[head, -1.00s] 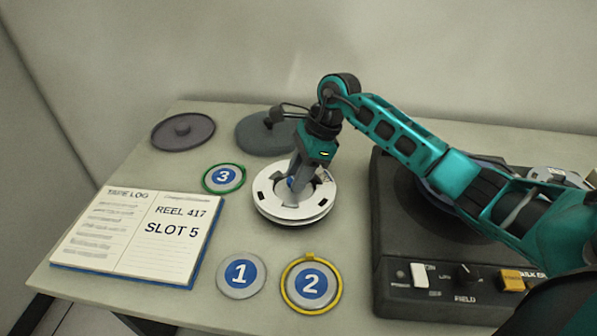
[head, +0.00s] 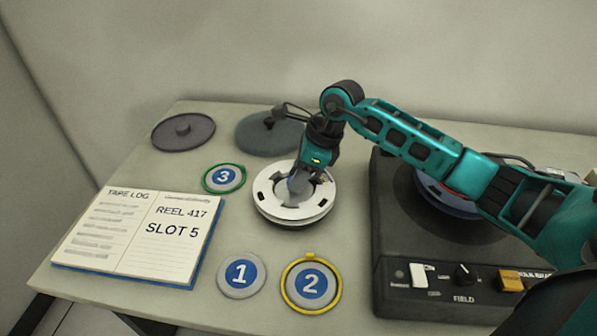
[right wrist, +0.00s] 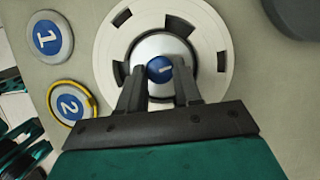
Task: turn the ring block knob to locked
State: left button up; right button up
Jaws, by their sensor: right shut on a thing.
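A round white reel (head: 268,207) with dark slots lies on the table in the head view. At its middle is a silver hub with a blue centre bearing a white mark, which I take to be the ring block knob (right wrist: 159,69). In the right wrist view the white mark lies roughly crosswise. My right gripper (head: 300,186) points down over the reel's middle. In the right wrist view its two fingers (right wrist: 157,85) stand on either side of the hub, shut on it. Any lock lettering cannot be made out. My left gripper is not in view.
A dark machine (head: 400,240) with switches and a FIELD dial stands at right. Discs 1 (head: 241,273), 2 (head: 311,284) and 3 (head: 224,177) lie around the reel. An open log book (head: 137,236) is at left. Grey lids (head: 183,131) lie behind.

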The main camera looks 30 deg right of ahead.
jog(key=m+h, duration=0.1)
jog(key=m, duration=0.1)
jog(key=m+t, duration=0.1)
jog(key=m, duration=0.2)
jog(key=shift+s+a+h, duration=0.2)
jog(key=shift+h, duration=0.2)
jog(key=shift+a+m+t+h, duration=0.1)
jog(key=shift+m+t+h, duration=0.25)
jog(key=shift+m, duration=0.85)
jog(key=shift+a+m+t+h, duration=0.15)
jog(key=shift+m+h, duration=0.3)
jog(key=shift+m, duration=0.75)
jog(key=shift+d, duration=0.1)
jog(key=o, duration=1)
jog(key=shift+o, duration=0.2)
jog(key=shift+r, duration=0.15)
jog(key=v, duration=1.2)
jog(key=shift+s+r, duration=0.15)
jog(key=shift+r, duration=0.2)
jog(key=shift+s, duration=0.1)
